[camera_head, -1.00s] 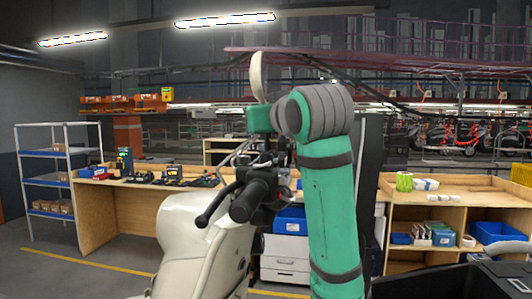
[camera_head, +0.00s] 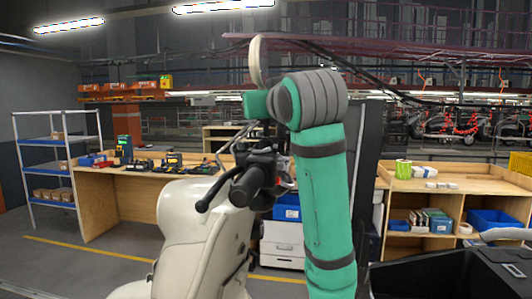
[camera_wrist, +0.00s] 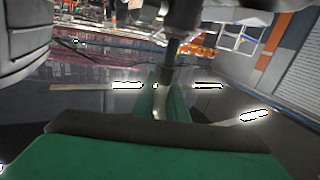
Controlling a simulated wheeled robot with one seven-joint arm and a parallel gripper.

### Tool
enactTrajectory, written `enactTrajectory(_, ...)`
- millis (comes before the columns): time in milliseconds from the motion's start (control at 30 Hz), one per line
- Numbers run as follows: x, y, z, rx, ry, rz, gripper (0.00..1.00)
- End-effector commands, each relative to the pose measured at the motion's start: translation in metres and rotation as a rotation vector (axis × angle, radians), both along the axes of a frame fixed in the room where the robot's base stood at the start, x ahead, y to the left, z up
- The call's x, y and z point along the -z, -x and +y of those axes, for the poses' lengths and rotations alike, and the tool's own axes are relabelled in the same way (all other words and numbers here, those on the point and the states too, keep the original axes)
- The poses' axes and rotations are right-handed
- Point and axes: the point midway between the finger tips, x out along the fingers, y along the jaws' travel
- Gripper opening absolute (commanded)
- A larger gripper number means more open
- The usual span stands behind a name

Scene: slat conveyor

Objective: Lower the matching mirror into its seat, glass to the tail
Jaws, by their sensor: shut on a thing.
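The mirror (camera_head: 255,61) is a thin cream shape, seen nearly edge-on and standing upright above the green end of my arm in the head view. In the wrist view my gripper (camera_wrist: 165,86) has its two green fingers close together, shut on the mirror's dark stem. The cream scooter (camera_head: 195,235) stands below, with its black handlebar grip (camera_head: 247,186) and lever toward me. The mirror is above the handlebar area. The seat and the stem's lower end cannot be made out, so I cannot tell whether they touch. The glass face does not show clearly.
A wooden bench (camera_head: 130,190) with small parts stands behind at left, beside a metal shelf rack (camera_head: 42,170). Another wooden bench (camera_head: 450,185) with blue bins is at right. A white drawer unit (camera_head: 283,240) stands behind the scooter. Open floor lies at left.

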Motion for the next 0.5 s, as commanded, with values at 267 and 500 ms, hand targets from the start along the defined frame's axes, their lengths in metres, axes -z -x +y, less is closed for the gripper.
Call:
enactTrajectory(267,0.0055,0.0005,0.0002,0.001,-0.001,-0.001,0.0)
enactTrajectory(500,0.0053,0.0006,0.0001,0.001,-0.001,-0.001,0.0)
